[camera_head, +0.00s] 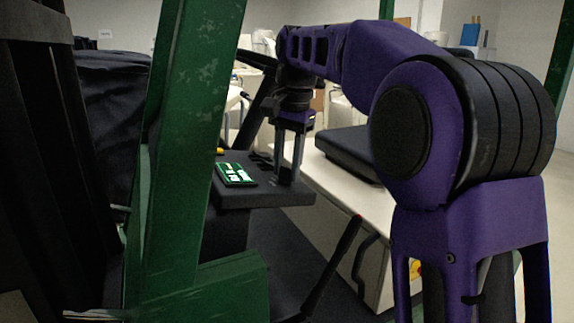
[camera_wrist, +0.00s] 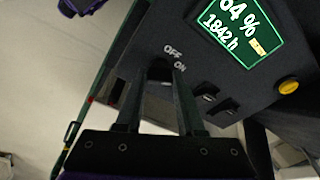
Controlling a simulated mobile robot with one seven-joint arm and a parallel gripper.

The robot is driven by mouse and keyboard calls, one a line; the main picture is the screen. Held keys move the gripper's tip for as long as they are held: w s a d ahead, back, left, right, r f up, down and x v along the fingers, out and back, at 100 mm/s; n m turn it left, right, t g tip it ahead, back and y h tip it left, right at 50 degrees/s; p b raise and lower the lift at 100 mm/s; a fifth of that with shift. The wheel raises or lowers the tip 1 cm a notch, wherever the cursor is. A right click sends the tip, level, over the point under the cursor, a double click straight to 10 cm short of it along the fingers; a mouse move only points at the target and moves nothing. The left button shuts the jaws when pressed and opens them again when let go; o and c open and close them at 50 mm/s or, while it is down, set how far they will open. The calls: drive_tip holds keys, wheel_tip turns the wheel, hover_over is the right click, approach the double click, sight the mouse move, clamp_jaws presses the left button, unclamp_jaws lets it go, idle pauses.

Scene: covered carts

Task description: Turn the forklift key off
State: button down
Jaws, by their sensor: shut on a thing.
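The forklift's dark control panel (camera_head: 262,194) is in the middle of the head view. My gripper (camera_head: 286,176) points straight down at its right part. In the wrist view, the two fingers of my gripper (camera_wrist: 160,78) reach the panel beside the white OFF and ON labels (camera_wrist: 174,58). They are shut on the key (camera_wrist: 160,73), a small dark shape between the fingertips. The fingers largely hide the key, and its turned position cannot be told. The key is not discernible in the head view.
A green-framed display (camera_wrist: 242,28) reads 64 % and 1842 h. Dark switches (camera_wrist: 205,90) and a yellow button (camera_wrist: 288,86) sit on the panel. A green post (camera_head: 190,120) stands left of the panel. A black seat (camera_head: 345,152) and a black lever (camera_head: 335,262) are to the right.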

drive_tip(key=n+y+p, duration=0.1)
drive_tip(key=n+p, duration=0.2)
drive_tip(key=n, duration=0.2)
drive_tip(key=shift+d+r+n, duration=0.1)
drive_tip(key=shift+n, duration=0.3)
drive_tip(key=n+y+p, duration=0.1)
drive_tip(key=n+p, duration=0.1)
drive_tip(key=n, duration=0.3)
drive_tip(key=shift+n, duration=0.4)
drive_tip(key=c, duration=0.5)
unclamp_jaws()
drive_tip(key=p+v, duration=0.1)
drive_tip(key=v, duration=1.6)
drive_tip(key=shift+s, duration=0.15)
